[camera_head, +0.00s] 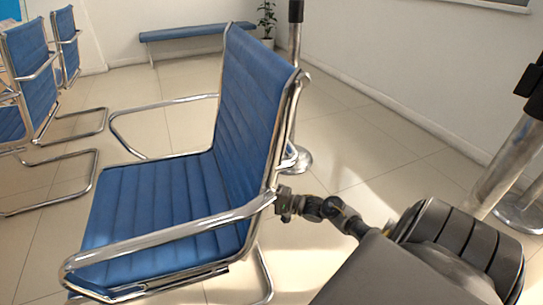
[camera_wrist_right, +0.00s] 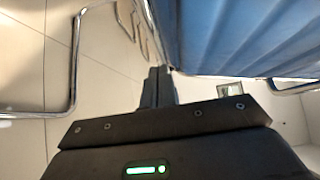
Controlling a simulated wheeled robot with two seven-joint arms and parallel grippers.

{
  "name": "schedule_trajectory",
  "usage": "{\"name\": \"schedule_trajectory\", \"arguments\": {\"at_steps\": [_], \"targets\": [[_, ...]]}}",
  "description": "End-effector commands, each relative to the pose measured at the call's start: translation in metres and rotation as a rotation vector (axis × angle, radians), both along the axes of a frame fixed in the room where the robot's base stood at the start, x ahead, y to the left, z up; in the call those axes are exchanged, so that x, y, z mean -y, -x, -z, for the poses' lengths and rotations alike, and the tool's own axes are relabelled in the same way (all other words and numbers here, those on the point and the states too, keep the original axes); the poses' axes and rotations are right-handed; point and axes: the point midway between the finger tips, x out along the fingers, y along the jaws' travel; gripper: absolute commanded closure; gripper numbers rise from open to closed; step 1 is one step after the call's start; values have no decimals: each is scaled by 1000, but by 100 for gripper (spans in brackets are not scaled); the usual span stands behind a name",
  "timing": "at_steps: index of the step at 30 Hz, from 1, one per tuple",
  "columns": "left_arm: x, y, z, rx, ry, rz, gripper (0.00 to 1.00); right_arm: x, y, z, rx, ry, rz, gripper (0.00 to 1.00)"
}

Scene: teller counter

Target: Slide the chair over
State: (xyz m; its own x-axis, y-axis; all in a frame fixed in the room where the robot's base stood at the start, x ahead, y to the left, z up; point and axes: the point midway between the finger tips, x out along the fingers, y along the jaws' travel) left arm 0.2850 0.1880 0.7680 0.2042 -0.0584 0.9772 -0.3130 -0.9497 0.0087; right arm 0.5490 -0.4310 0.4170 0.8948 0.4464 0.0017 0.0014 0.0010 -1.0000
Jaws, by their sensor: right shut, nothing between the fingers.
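A blue padded chair (camera_head: 165,195) with a chrome frame and armrests stands in front of me, its seat toward the left and its backrest (camera_head: 252,90) on the right. My right gripper (camera_head: 284,204) is at the chair's right side, by the rear end of the near armrest, close to the lower backrest. I cannot tell whether it touches the frame. In the right wrist view the gripper's fingers (camera_wrist_right: 158,87) are together with nothing between them, and the blue chair (camera_wrist_right: 245,35) fills the upper right. My left gripper is not in view.
More blue chairs (camera_head: 28,70) stand at the left. A blue bench (camera_head: 185,33) and a potted plant (camera_head: 267,20) are along the back wall. A metal post (camera_head: 296,80) stands behind the chair; another (camera_head: 510,165) is at the right.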

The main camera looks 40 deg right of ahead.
Motion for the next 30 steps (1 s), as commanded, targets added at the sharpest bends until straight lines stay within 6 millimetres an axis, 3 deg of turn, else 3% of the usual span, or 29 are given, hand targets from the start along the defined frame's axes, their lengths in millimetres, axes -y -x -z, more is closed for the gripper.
{"name": "schedule_trajectory", "arguments": {"at_steps": [5, 12, 27, 30], "targets": [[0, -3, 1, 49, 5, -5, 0, -18, -29, 3, 1, 0, -1, 100], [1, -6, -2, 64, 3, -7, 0, -45, -36, 1, 0, 0, 0, 100], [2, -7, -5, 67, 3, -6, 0, -52, -39, 0, -1, 0, 1, 100], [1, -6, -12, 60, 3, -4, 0, -63, -43, -4, -1, -4, 0, 100]]}}
